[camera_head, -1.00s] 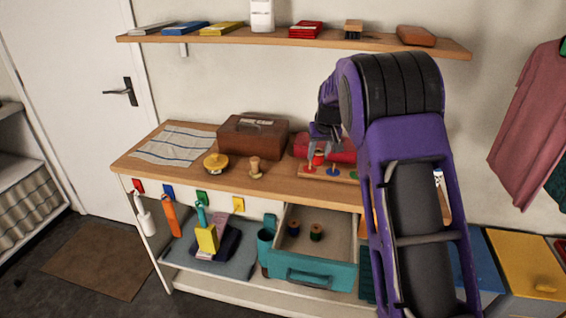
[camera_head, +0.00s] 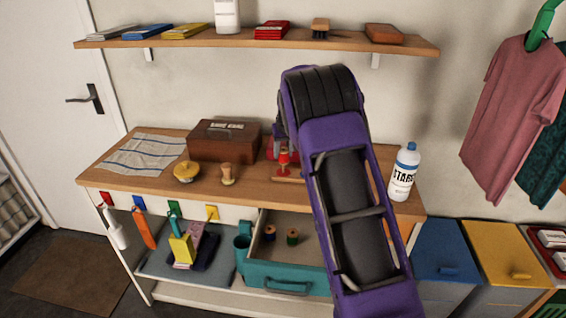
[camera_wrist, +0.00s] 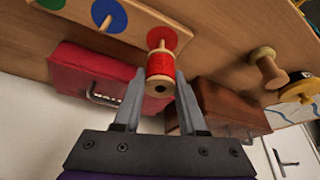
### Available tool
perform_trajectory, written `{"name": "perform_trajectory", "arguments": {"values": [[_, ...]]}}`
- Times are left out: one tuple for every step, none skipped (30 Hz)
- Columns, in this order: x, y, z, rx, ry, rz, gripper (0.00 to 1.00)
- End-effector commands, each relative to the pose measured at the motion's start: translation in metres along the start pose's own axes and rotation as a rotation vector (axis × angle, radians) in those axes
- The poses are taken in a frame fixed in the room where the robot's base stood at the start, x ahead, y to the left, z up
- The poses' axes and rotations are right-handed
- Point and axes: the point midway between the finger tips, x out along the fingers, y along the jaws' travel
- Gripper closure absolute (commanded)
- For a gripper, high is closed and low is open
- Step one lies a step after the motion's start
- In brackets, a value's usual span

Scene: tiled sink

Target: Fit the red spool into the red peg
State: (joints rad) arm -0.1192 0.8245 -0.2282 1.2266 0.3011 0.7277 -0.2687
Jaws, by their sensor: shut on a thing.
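The red spool (camera_wrist: 160,70), with pale wooden ends and a dark centre hole, is between the two fingers of my gripper (camera_wrist: 160,78), which is shut on it. In the wrist view it lies in front of the red disc (camera_wrist: 170,37) on the wooden peg board. A pale wooden tip, apparently the red peg (camera_wrist: 162,43), shows at the spool's far end. In the head view the spool (camera_head: 284,158) is just above the red disc (camera_head: 283,171). I cannot tell whether the peg has entered it. My arm hides most of the gripper and board there.
A red case (camera_wrist: 92,78) and a brown box (camera_wrist: 225,105) are close behind the gripper. A starch bottle (camera_head: 404,172) stands right. The teal drawer (camera_head: 290,278) is open below.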

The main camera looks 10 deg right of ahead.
Motion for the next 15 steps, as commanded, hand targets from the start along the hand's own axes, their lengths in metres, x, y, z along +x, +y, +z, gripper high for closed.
{"name": "perform_trajectory", "arguments": {"values": [[0.009,0.0,0.004,0.0,-0.003,0.001,1.0],[0.014,0.0,0.007,0.0,-0.004,0.001,1.0],[0.021,0.0,0.01,0.0,-0.005,0.001,1.0],[0.025,0.0,0.011,0.0,-0.004,0.001,1.0],[0.029,0.0,0.013,0.0,-0.004,0.0,1.0],[0.032,0.0,0.014,0.0,-0.002,0.0,1.0],[0.034,0.0,0.015,0.0,-0.001,0.0,1.0],[0.035,0.0,0.015,-0.001,0.0,0.001,1.0],[0.035,0.0,0.014,-0.001,0.0,0.001,1.0],[0.034,0.0,0.014,-0.001,0.001,0.001,1.0],[0.034,0.0,0.014,-0.001,0.001,0.001,1.0],[0.034,0.0,0.014,-0.001,0.0,0.001,1.0],[0.034,0.0,0.014,-0.001,0.0,0.001,1.0],[0.034,0.0,0.014,-0.001,0.0,0.001,1.0],[0.035,0.0,0.015,-0.001,0.0,0.0,1.0]]}}
